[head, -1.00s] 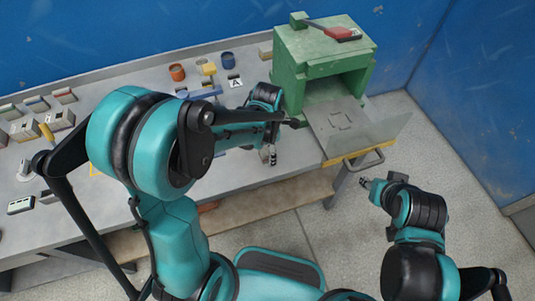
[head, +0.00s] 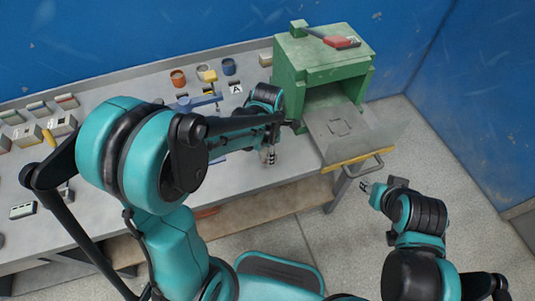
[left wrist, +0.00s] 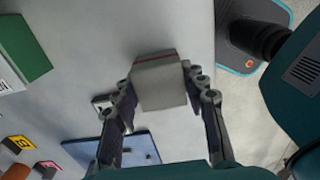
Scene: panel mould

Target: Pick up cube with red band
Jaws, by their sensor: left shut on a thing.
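In the left wrist view a pale grey cube (left wrist: 160,84) with a thin red band along its far edge sits between the two fingers of my left gripper (left wrist: 160,88). The fingers are shut on its sides. In the head view my left gripper (head: 270,156) points down over the bench, left of the green cabinet; I cannot make out the cube there. Whether the cube touches the bench is unclear. My right gripper (head: 366,187) is off the bench's right end, away from the cube; its jaw opening is too small to judge.
The green open-fronted cabinet (head: 290,85) stands at the bench's right end, with a red-handled tool (head: 342,42) on top. Cups, including an orange one (head: 178,78), stand left of it. Several small blocks lie at the far left. A blue plate (left wrist: 110,148) lies near the gripper.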

